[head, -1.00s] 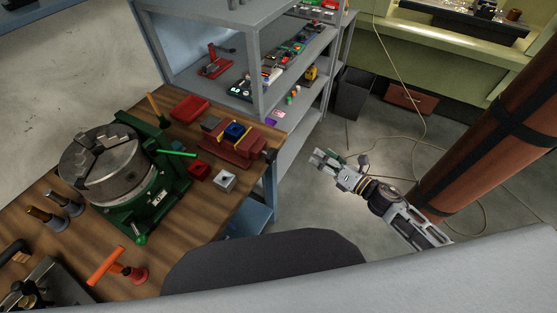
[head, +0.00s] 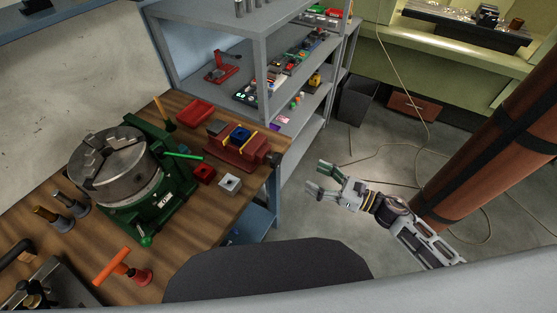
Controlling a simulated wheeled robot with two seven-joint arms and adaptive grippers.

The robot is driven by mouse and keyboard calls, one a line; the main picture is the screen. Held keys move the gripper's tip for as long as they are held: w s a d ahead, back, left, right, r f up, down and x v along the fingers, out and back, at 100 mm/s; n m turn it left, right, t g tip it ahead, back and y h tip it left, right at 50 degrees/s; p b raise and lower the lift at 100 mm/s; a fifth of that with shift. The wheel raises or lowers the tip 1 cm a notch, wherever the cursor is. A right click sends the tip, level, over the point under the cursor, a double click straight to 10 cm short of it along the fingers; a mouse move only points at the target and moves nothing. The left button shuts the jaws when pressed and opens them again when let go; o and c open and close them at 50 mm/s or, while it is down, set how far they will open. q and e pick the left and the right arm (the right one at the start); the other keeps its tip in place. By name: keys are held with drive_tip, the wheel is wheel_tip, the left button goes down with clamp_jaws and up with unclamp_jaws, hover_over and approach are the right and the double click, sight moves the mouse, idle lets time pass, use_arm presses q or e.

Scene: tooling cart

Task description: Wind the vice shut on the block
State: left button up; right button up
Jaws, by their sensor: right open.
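The red vice (head: 233,154) stands at the right end of the wooden bench. A blue block (head: 239,133) sits in it, between yellow strips at the jaws. Whether the jaws touch the block is too small to tell. A dark part (head: 274,158) at the vice's right end sticks out over the bench edge; its handle is hard to make out. My right gripper (head: 315,179) is open and empty, out over the floor to the right of the vice and apart from it. My left gripper is not in view.
A green rotary table with a grey chuck (head: 110,165) stands left of the vice. The grey shelf (head: 264,70) rises behind. Floor right of the bench is clear.

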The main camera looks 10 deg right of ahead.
drive_tip(key=shift+s+n, duration=0.1)
drive_tip(key=shift+n, duration=0.8)
drive_tip(key=shift+a, duration=0.15)
drive_tip(key=p, duration=0.2)
approach(279, 161)
drive_tip(key=shift+x, duration=3.45)
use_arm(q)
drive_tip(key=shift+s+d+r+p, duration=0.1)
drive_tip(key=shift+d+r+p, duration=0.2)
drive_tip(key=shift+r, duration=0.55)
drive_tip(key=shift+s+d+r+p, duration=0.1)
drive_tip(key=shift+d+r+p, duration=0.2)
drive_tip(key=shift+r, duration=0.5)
use_arm(e)
drive_tip(key=shift+x, duration=1.7)
